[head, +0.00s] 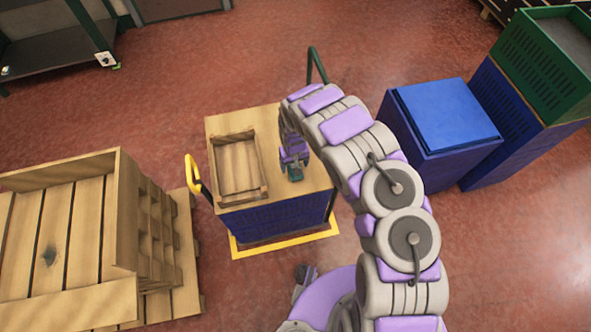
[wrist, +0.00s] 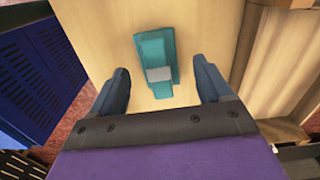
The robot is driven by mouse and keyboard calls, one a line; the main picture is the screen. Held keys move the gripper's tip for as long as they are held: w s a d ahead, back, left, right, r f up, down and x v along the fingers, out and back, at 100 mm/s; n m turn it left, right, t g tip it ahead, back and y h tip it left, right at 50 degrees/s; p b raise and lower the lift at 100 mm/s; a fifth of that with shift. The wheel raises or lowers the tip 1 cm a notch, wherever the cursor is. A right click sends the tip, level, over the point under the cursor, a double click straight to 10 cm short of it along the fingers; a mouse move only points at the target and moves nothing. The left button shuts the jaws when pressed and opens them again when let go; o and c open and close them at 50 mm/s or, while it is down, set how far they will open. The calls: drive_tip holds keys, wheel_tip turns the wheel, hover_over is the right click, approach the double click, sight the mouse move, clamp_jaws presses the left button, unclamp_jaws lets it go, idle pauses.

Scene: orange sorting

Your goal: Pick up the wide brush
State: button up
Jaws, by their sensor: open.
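The wide brush (wrist: 154,50) is teal with a pale grey band. In the wrist view it lies on the light wooden top of the cart (head: 228,122). My gripper (wrist: 160,82) is open, with one dark blue finger on each side of the brush's near part. Clear gaps show between the brush and both fingers, and nothing is held. In the head view my gripper (head: 295,174) is low over the right part of the cart top. There I cannot clearly tell the brush from the fingers.
An open wooden crate (head: 263,167) stands on the cart left of my gripper. The cart has a yellow handle (head: 192,172) and a green handle (head: 317,65). A large wooden crate (head: 125,210) is at left; blue boxes (head: 448,110) and a green crate (head: 540,70) are at right.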

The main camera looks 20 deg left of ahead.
sight(293, 165)
drive_tip(key=f, duration=0.1)
drive_tip(key=f+b, duration=0.1)
drive_tip(key=f, duration=0.1)
drive_tip(key=w+f+b, duration=0.1)
drive_tip(key=shift+a+f, duration=0.4)
drive_tip(key=shift+d+f, duration=0.1)
drive_tip(key=shift+f, duration=0.1)
drive_tip(key=shift+d+r, duration=0.1)
drive_tip(key=shift+d, duration=0.15)
drive_tip(key=shift+a, duration=0.25)
drive_tip(key=c, duration=0.6)
drive_tip(key=shift+d, duration=0.15)
drive_tip(key=c, duration=0.4)
